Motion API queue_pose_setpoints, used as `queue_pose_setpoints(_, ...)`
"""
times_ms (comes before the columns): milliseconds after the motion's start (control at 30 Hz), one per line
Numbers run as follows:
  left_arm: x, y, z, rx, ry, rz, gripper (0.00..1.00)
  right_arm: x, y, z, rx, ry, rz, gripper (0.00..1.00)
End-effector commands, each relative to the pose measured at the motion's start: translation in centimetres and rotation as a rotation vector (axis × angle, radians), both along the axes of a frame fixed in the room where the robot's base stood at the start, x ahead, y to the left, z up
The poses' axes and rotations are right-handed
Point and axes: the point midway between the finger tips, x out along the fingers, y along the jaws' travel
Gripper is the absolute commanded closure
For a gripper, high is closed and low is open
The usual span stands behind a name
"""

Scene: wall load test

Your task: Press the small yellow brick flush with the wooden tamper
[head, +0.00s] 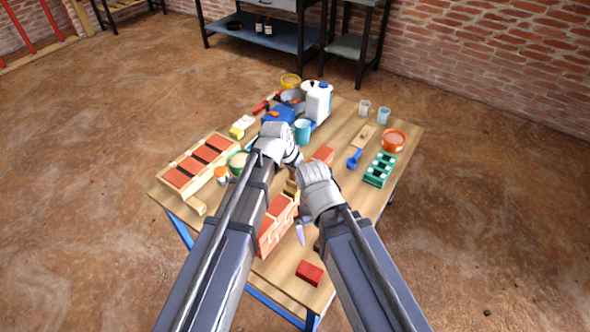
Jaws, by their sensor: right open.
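A small wall of red bricks with pale joints (272,234) stands at the table's middle front, partly hidden by my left arm. A small yellowish-tan piece (290,187) shows at the wall's far end, between my two wrists; I cannot tell whether it is the yellow brick or part of the tamper. My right gripper (302,222) is beside the wall, on its right; it is open, and its fingers are mostly hidden by its wrist. My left gripper (293,160) is beyond the wall's far end, its fingertips too small and hidden to read.
The wooden table (345,185) holds a tray of red bricks (200,165) at left, a white jug (318,102) at the back, a teal mug (302,131), a green rack (380,169) and an orange tub (393,140) at right. A loose red brick (310,272) lies near the front.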

Motion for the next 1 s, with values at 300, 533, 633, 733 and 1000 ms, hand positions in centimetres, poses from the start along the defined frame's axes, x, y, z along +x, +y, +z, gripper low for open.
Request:
queue_pose_setpoints(300,0.01,0.0,-0.28,0.0,0.0,0.0,1.0,0.0,0.0,-0.28,0.0,0.0,0.0,0.0)
queue_pose_setpoints(533,0.0,0.0,-0.45,0.0,0.0,0.0,1.0,0.0,0.0,-0.46,0.0,0.0,0.0,0.0)
queue_pose_setpoints(633,0.0,0.0,-0.53,0.0,0.0,0.0,1.0,0.0,0.0,-0.53,0.0,0.0,0.0,0.0)
queue_pose_setpoints(733,0.0,0.0,-0.62,0.0,0.0,0.0,1.0,0.0,0.0,-0.61,0.0,0.0,0.0,0.0)
queue_pose_setpoints(1000,-0.01,-0.01,-0.82,0.0,0.0,0.0,1.0,0.0,0.0,-0.83,0.0,0.0,0.0,0.0)
